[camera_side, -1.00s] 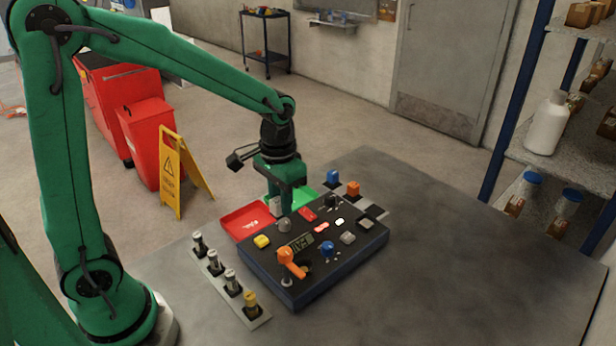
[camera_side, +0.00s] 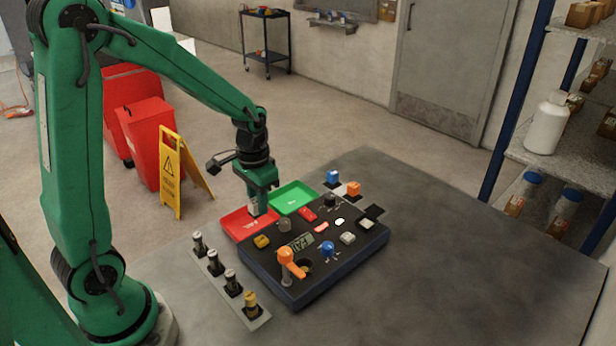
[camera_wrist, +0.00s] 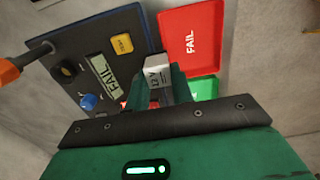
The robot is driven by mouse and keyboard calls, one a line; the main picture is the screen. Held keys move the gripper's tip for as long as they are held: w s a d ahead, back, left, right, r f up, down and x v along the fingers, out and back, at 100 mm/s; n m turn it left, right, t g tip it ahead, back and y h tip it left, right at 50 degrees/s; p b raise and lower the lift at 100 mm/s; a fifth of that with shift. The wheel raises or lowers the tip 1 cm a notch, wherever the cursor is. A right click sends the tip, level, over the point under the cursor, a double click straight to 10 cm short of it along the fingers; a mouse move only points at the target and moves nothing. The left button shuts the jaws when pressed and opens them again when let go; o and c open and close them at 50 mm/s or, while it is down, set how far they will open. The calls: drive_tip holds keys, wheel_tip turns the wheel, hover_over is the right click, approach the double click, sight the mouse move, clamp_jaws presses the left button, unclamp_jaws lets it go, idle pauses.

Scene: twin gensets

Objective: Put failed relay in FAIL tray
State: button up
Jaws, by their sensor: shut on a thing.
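My gripper (camera_side: 254,205) is shut on a small light-grey relay (camera_wrist: 158,72), marked "12 V" in the wrist view. In the side view the gripper is over the red FAIL tray (camera_side: 240,227), near its right side; I cannot tell whether the relay touches the tray. The wrist view shows the FAIL tray (camera_wrist: 192,45) just beyond and right of the relay. The green tray (camera_side: 293,198) lies right of the red tray and partly shows in the wrist view (camera_wrist: 205,88). The tester display (camera_wrist: 109,78) reads FAIL.
The dark tester box (camera_side: 315,277) with knobs, buttons and an orange lever (camera_side: 290,262) stands in front of the trays. A rack of several relays or plugs (camera_side: 231,285) lies to its left. The table at right is clear.

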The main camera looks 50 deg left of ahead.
drive_tip(key=a+f, duration=0.1)
drive_tip(key=a, duration=0.1)
drive_tip(key=w+a+f, duration=0.1)
drive_tip(key=a+f, duration=0.1)
drive_tip(key=a, duration=0.1)
drive_tip(key=shift+w+a+f, duration=0.15)
drive_tip(key=shift+a+f, duration=0.1)
drive_tip(key=shift+a, duration=0.05)
drive_tip(key=shift+f, duration=2)
drive_tip(key=shift+f, duration=0.1)
drive_tip(key=o, duration=1)
wheel_tip(320, 180, up, 12)
drive_tip(key=shift+r, duration=0.15)
